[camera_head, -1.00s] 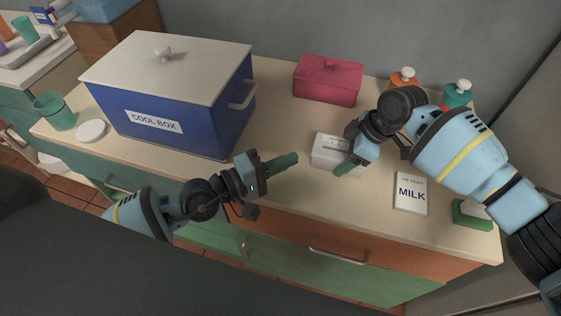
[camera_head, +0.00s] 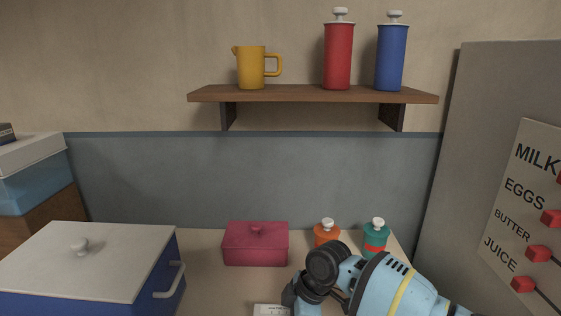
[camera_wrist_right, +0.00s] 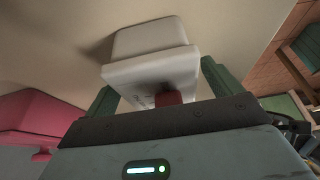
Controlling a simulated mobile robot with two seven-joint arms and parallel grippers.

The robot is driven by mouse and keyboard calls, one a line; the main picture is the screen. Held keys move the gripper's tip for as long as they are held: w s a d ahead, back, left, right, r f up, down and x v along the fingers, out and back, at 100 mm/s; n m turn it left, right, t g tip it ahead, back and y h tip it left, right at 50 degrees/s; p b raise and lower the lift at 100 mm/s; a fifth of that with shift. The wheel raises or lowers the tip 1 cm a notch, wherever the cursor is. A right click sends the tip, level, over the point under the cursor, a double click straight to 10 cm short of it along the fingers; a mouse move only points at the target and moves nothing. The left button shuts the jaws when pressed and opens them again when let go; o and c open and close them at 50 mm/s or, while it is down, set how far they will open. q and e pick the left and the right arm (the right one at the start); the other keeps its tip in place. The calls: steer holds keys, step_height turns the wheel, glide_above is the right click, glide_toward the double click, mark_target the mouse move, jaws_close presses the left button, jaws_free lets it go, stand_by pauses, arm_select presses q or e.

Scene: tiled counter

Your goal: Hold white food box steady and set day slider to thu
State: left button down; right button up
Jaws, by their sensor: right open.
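The white food box (camera_wrist_right: 150,42) is in the right wrist view, on the counter, with its lid side toward my right gripper. A sliver of the box (camera_head: 270,309) shows at the bottom edge of the head view. A red slider knob (camera_wrist_right: 168,97) sits on its near face, beside small dark marks too blurred to read. My right gripper (camera_wrist_right: 160,84) is open, its two green fingers on either side of the knob and the box's near part. I cannot tell whether they touch the box. My left gripper is out of view.
The cool box (camera_head: 90,262) stands at left on the counter. A crimson lidded box (camera_head: 256,244), an orange jar (camera_head: 327,233) and a teal jar (camera_head: 375,238) stand behind my right arm. A shelf (camera_head: 310,95) holds a jug and two bottles. A list board (camera_head: 525,215) has red sliders.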

steer(key=v, duration=1.1)
steer(key=shift+d+r, duration=0.15)
steer(key=shift+r, duration=0.2)
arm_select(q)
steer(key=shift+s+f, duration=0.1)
arm_select(e)
steer(key=shift+s+f, duration=0.1)
